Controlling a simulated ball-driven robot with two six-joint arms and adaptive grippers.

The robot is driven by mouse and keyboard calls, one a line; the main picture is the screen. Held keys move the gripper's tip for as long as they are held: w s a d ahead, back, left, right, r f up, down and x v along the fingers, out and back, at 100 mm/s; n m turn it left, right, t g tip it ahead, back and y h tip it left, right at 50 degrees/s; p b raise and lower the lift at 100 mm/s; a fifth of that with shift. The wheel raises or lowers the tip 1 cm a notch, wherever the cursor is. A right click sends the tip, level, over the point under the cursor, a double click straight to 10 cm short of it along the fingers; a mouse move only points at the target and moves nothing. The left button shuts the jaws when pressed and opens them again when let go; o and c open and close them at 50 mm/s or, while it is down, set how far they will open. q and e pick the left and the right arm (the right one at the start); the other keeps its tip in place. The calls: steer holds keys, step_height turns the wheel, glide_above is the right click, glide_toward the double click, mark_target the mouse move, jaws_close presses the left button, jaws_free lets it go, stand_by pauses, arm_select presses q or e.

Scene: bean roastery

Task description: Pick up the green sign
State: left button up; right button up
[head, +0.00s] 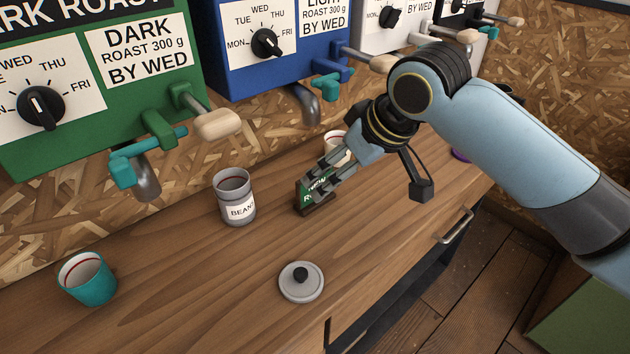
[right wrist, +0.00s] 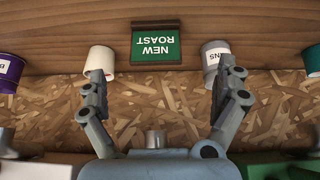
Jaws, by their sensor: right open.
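The green sign (head: 304,197) stands on the wooden counter in a dark base, partly covered by my right gripper in the head view. In the right wrist view the sign (right wrist: 155,47) appears upside down and reads "NEW ROAST". My right gripper (head: 322,172) is open and empty, close to the sign in the head view. In the right wrist view its two fingers (right wrist: 163,76) are spread wide, and the sign lies beyond the tips, centred in the gap with no visible contact. My left gripper is not in view.
A grey beans canister (head: 236,198) stands left of the sign, and a white cup (head: 337,147) stands behind it. A teal cup (head: 90,281) is at far left, a grey lid (head: 301,282) in front. Dispensers with levers overhang the back, including a green one (head: 75,140).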

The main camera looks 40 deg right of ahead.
steer(key=w+f, duration=0.7)
steer(key=w, duration=0.1)
steer(key=shift+w+d+f+p, duration=0.15)
steer(key=shift+w+f+p, duration=0.1)
steer(key=shift+f+p, duration=0.1)
steer(key=shift+s, duration=0.1)
steer(key=shift+c, duration=0.3)
steer(key=c, duration=0.9)
